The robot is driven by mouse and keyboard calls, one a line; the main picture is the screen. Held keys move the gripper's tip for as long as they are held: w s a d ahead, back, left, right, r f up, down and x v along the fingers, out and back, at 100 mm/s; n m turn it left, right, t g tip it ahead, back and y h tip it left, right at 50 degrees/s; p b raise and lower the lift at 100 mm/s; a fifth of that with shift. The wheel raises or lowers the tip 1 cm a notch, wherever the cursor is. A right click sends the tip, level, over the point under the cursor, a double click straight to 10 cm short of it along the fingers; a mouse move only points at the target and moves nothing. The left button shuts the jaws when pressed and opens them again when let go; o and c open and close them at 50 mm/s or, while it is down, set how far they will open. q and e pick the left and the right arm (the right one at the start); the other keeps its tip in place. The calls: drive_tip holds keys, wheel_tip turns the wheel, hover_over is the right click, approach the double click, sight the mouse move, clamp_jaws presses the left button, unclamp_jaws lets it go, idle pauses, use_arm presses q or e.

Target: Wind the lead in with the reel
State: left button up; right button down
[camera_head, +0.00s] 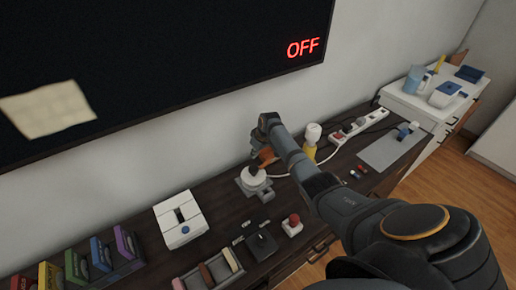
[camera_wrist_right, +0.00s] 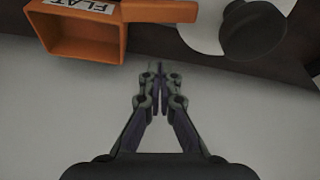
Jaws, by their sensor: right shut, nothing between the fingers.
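The reel (camera_head: 254,179) stands on the dark cabinet near the wall, a white round drum on a grey base. Its dark knob (camera_wrist_right: 254,30) and part of the white drum (camera_wrist_right: 203,28) show at the upper right of the right wrist view. The white lead (camera_head: 287,177) runs from the reel toward the power strip (camera_head: 345,131). My right gripper (camera_wrist_right: 160,72) is shut and empty, apart from the knob, below and left of it in that view. In the head view it is by the wall behind the reel. My left gripper is out of view.
An orange open holder (camera_wrist_right: 85,35) labelled FLAT is close to my right gripper. A yellow-and-white bottle (camera_head: 311,141) stands right of the reel. A white switch box (camera_head: 182,218), a black device (camera_head: 262,245) and a red button (camera_head: 293,224) surround the front. The screen reads OFF.

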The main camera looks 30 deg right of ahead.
drive_tip(key=s+p, duration=0.2)
drive_tip(key=s, duration=0.1)
drive_tip(key=shift+d+f+p, duration=0.1)
drive_tip(key=shift+d+p, duration=0.25)
drive_tip(key=shift+s, duration=0.45)
drive_tip(key=shift+f, duration=0.15)
drive_tip(key=shift+w, duration=0.1)
drive_tip(key=shift+s+d+p, duration=0.15)
drive_tip(key=shift+s+p, duration=0.05)
drive_tip(key=shift+p, duration=0.3)
drive_tip(key=shift+m, duration=0.4)
drive_tip(key=shift+s+p, duration=0.15)
drive_tip(key=shift+p, duration=0.15)
